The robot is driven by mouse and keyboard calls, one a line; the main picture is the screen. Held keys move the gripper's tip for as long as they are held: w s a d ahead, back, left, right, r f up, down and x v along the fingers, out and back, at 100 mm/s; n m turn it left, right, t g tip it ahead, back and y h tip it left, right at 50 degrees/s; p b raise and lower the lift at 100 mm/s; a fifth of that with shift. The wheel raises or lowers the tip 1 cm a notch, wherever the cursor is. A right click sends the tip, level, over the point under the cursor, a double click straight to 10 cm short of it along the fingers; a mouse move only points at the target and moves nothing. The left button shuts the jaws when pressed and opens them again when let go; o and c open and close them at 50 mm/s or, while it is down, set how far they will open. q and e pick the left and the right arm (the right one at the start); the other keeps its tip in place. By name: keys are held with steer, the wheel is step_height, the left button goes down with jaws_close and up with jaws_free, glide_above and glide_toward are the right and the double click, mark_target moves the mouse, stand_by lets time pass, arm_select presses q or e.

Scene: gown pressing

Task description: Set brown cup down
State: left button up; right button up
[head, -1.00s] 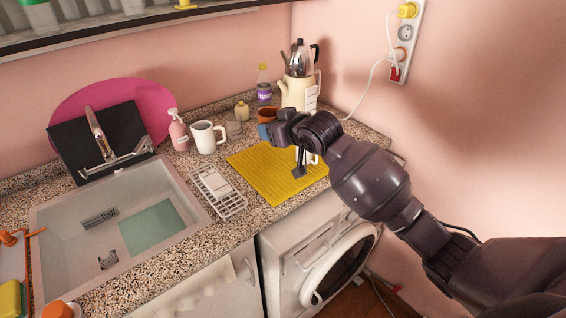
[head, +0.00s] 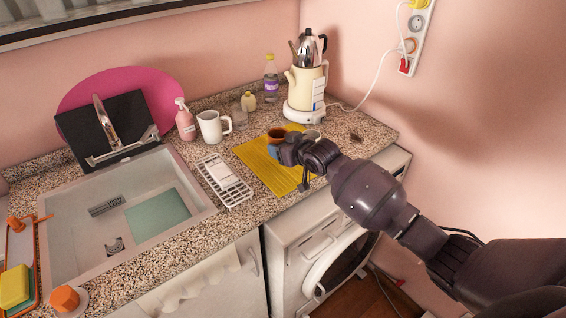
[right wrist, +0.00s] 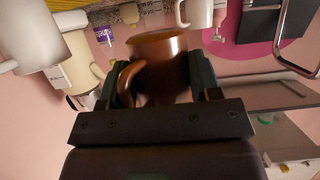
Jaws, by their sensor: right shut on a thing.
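The brown cup (head: 277,134) is held in my right gripper (head: 277,150), over the yellow ribbed mat (head: 258,160) on the counter. In the right wrist view the brown cup (right wrist: 158,48) sits between the two fingers, its handle on the left side by one finger. The gripper (right wrist: 163,80) is shut on it. I cannot tell whether the cup's base touches the mat. A pale cup (head: 312,134) shows behind my right wrist, mostly hidden. My left gripper is not in view.
A white mug (head: 212,127), a small glass (head: 240,119), a soap bottle (head: 184,120) and a purple-labelled bottle (head: 271,78) stand behind the mat. A cream kettle (head: 305,88) is at the back right. A white rack (head: 224,182) and the sink (head: 75,245) lie left.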

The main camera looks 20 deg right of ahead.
mark_target(283, 172)
steer(key=shift+f, duration=2.95)
steer(key=o, duration=1)
steer(key=shift+f, duration=0.1)
steer(key=shift+r, duration=0.2)
steer(key=v, duration=1.2)
steer(key=s+d+f+m+h, duration=0.1)
steer(key=s+d+f+h, duration=0.1)
steer(key=s+f, duration=0.5)
steer(key=s+d+f+m+h, duration=0.1)
steer(key=s+f, duration=0.7)
steer(key=s, duration=1.1)
steer(key=shift+s+d+f+m+g+h+p, duration=0.25)
steer(key=shift+s+d+m+g+h, duration=0.2)
steer(key=shift+h, duration=0.45)
